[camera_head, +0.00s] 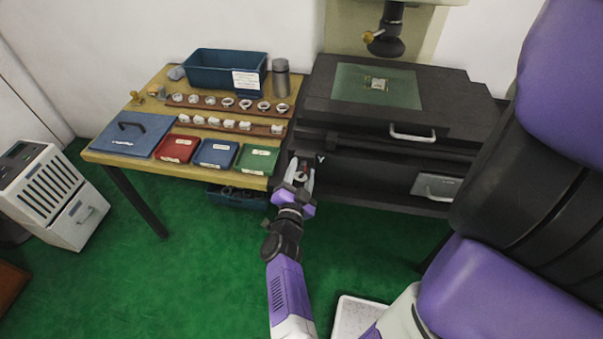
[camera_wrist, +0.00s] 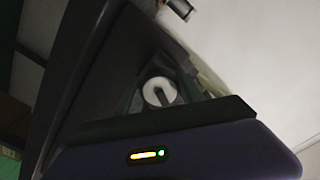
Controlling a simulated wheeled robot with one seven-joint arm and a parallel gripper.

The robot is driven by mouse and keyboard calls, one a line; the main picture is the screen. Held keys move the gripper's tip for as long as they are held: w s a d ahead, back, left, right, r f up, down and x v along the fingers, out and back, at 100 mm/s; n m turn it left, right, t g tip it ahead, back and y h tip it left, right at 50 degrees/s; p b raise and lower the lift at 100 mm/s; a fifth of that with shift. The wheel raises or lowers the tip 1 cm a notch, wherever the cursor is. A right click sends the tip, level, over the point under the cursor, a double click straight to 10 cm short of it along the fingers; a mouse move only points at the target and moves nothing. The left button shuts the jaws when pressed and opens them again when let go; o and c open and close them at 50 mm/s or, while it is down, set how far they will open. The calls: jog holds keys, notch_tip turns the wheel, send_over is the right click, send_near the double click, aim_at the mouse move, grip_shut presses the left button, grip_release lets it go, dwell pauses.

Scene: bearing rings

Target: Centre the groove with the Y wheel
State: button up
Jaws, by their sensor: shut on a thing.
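My gripper (camera_head: 302,166) is at the front left of the dark measuring machine (camera_head: 340,178), beside a white letter Y (camera_head: 321,159). Its two pale fingers are shut on the Y wheel, which they mostly hide. A small pale workpiece (camera_head: 377,84) lies on the greenish glass stage (camera_head: 400,92) on top of the machine. The groove is too small to make out there. In the wrist view, a white round piece (camera_wrist: 154,92) with a dark bar shows beyond my gripper's dark edge. I cannot tell for certain what it is.
A dark optical head (camera_head: 388,42) hangs above the stage. Left of the machine, a wooden table (camera_head: 110,158) holds racks of rings, a teal bin (camera_head: 212,68), a blue pad (camera_head: 135,134) and red, blue and green trays. Green floor (camera_head: 200,275) is open in front.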

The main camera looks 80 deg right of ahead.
aim_at(300, 178)
jog(key=o, duration=1.4)
jog(key=shift+a, duration=0.1)
jog(key=shift+s+a+b, duration=0.2)
jog(key=shift+a+b, duration=0.1)
jog(key=shift+a, duration=1.65)
jog(key=shift+s+a+b, duration=0.15)
jog(key=shift+a+b, duration=0.15)
jog(key=shift+a, duration=1.6)
